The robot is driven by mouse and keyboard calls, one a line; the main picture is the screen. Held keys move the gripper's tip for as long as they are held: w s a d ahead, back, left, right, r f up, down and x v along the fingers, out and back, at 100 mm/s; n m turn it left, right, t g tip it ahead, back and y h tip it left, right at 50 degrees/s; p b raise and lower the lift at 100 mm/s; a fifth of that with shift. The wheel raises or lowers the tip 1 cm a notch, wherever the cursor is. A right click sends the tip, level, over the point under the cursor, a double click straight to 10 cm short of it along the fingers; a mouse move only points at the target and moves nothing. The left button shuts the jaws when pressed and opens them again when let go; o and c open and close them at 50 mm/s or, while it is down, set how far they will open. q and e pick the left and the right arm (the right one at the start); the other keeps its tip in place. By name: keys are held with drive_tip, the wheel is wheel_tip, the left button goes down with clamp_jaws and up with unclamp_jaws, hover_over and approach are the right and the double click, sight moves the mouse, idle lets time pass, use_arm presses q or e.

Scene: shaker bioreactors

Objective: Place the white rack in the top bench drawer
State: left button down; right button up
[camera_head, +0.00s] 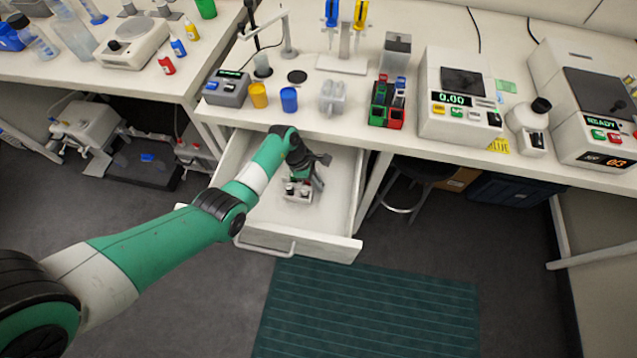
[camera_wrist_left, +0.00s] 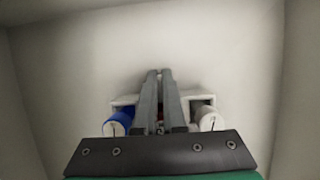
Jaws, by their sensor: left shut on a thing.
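The top bench drawer (camera_head: 336,215) is pulled open below the bench front. My left gripper (camera_head: 302,184) reaches down into it and is shut on the white rack (camera_head: 298,197), which sits low inside the drawer. In the left wrist view, the gripper fingers (camera_wrist_left: 160,100) are close together over the middle of the white rack (camera_wrist_left: 124,100). A blue-capped item (camera_wrist_left: 118,122) and a white-capped item (camera_wrist_left: 212,119) show at either side of the rack. Whether the rack touches the drawer floor cannot be told. My right gripper is not in view.
The bench above holds a blue cup (camera_head: 289,99), a yellow cup (camera_head: 258,95), a red and green tube rack (camera_head: 386,104) and a scale (camera_head: 458,98). Drawer walls surround the gripper. The drawer floor around the rack is clear. A green mat (camera_head: 365,310) lies on the floor.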

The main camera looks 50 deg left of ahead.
use_arm(q)
drive_tip(key=shift+f, duration=0.2)
drive_tip(key=c, duration=1)
unclamp_jaws()
drive_tip(key=p+v, duration=0.6)
drive_tip(key=v, duration=0.5)
drive_tip(key=shift+r+p, duration=0.35)
drive_tip(key=shift+r, duration=0.05)
drive_tip(key=shift+s+a+r, duration=0.15)
drive_tip(key=shift+a+r, duration=0.05)
drive_tip(key=shift+r, duration=0.1)
